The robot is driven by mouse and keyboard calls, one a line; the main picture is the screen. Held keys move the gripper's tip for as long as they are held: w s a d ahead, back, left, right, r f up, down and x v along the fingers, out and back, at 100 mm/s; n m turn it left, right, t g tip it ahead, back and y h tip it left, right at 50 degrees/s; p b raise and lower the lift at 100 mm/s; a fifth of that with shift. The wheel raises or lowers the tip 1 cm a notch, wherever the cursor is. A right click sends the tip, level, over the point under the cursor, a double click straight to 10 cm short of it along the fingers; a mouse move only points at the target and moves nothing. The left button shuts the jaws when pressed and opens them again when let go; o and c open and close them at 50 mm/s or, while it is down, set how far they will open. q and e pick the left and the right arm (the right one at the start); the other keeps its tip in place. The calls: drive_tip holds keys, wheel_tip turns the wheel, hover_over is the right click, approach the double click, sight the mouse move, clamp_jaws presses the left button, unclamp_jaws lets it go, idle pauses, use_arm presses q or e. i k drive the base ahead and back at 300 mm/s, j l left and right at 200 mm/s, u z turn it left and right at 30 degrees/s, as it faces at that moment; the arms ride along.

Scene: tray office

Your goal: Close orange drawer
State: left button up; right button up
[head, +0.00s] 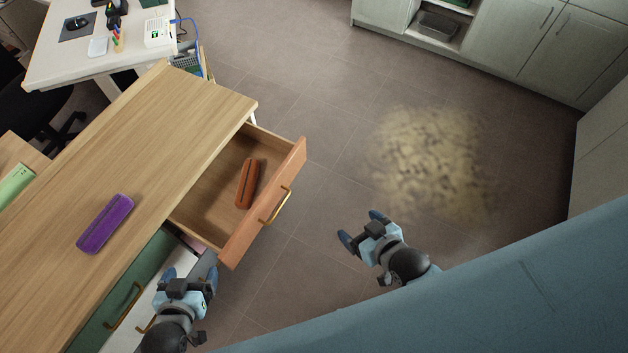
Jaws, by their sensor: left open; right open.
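The orange drawer (263,203) is pulled out from the wooden cabinet, and its front has a brass handle (275,206). An orange-brown case (247,183) lies inside it. My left gripper (190,272) is open and empty, to the lower left of the orange drawer, near the green and white drawer fronts. My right gripper (358,226) is open and empty over the floor, to the right of the drawer and apart from it.
A purple case (105,223) lies on the wooden cabinet top (150,145). A green drawer (115,305) with a brass handle is at the lower left. A white desk (95,50) stands at the upper left. Open floor with a tan patch (430,160) lies to the right.

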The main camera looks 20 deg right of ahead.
sight(208, 214)
drive_tip(key=z, duration=0.15)
drive_tip(key=l+u, duration=0.2)
drive_tip(key=l, duration=0.3)
drive_tip(key=l+u, duration=0.2)
drive_tip(key=l, duration=0.35)
drive_tip(key=l+u, duration=0.25)
drive_tip(key=l, duration=0.25)
drive_tip(key=k+l+u, duration=0.2)
drive_tip(key=l, duration=0.3)
drive_tip(key=l+u, duration=0.2)
drive_tip(key=l, duration=0.3)
